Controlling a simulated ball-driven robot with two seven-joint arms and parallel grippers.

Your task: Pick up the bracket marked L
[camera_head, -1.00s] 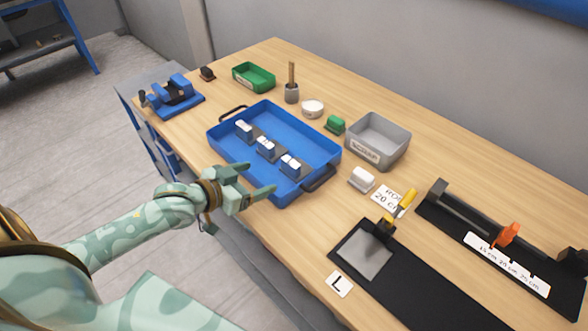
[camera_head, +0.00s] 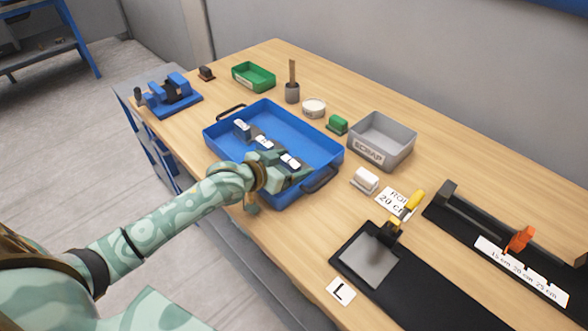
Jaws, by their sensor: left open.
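The blue tray (camera_head: 318,143) holds three dark brackets with white tops in a slanting row. They are the far-left bracket (camera_head: 241,130), the middle bracket (camera_head: 264,145) and the near-right bracket (camera_head: 290,160). Any letter on them is too small to read. My left gripper (camera_head: 288,167) is open over the near part of the tray, close to the middle and near-right brackets. The hand partly hides them, and I cannot tell if a finger touches either one. A white card marked L (camera_head: 341,291) lies at the table's front edge. My right gripper is not in view.
A grey scrap bin (camera_head: 380,141) stands right of the tray. A blue vise (camera_head: 170,95) and green bin (camera_head: 254,76) stand behind left.

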